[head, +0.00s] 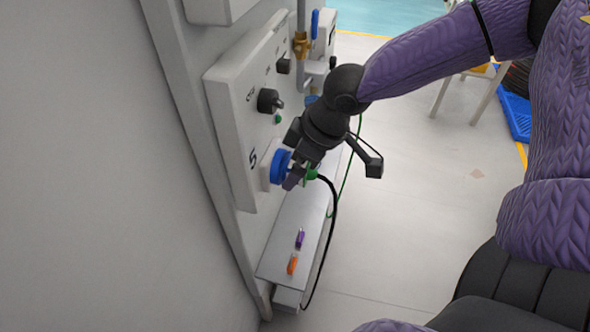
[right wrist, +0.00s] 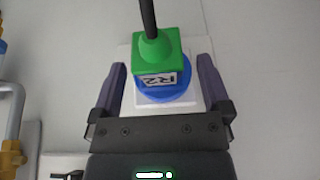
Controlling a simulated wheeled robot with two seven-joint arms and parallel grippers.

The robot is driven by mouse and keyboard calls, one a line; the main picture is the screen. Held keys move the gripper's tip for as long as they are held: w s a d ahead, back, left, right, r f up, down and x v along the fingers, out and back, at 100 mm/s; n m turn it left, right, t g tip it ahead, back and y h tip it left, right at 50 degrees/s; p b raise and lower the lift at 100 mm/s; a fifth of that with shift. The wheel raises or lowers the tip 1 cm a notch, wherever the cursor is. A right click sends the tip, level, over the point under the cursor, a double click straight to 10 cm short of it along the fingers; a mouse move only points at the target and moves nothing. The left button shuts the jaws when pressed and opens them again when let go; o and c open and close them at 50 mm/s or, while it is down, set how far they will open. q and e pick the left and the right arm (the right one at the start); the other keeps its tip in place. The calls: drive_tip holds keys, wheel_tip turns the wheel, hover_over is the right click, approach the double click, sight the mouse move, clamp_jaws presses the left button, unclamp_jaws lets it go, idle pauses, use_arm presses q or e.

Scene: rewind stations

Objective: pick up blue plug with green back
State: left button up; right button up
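The plug with the green back (right wrist: 158,55) is in the right wrist view, with "R2" on its back and a black cable leaving it. Its blue round front (right wrist: 166,86) sits against a white socket base (right wrist: 172,106) on the wall. In the head view its green back (head: 311,174) is partly hidden behind my gripper, and the blue part (head: 280,166) shows beside it. My right gripper (head: 297,174) is open around the plug. Its fingers (right wrist: 161,80) stand on both sides of it with gaps visible. My left gripper is not in view.
A white wall panel (head: 232,110) carries a black knob (head: 268,101). A narrow shelf (head: 285,228) below holds a purple piece (head: 300,238) and an orange piece (head: 292,264). The black cable (head: 333,215) hangs past the shelf. Open floor (head: 420,220) lies to the right.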

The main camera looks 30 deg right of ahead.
clamp_jaws()
drive_tip(key=s+d+r+p, duration=0.8)
drive_tip(key=s+d+p, duration=0.1)
drive_tip(key=p, duration=0.6)
drive_tip(key=shift+s, duration=0.8)
drive_tip(key=c, duration=0.5)
unclamp_jaws()
drive_tip(key=shift+c, duration=0.2)
drive_tip(key=c, duration=0.7)
clamp_jaws()
drive_tip(key=shift+s+d+r+p, duration=0.1)
drive_tip(key=shift+s+d+p, duration=0.2)
drive_tip(key=shift+p, duration=0.55)
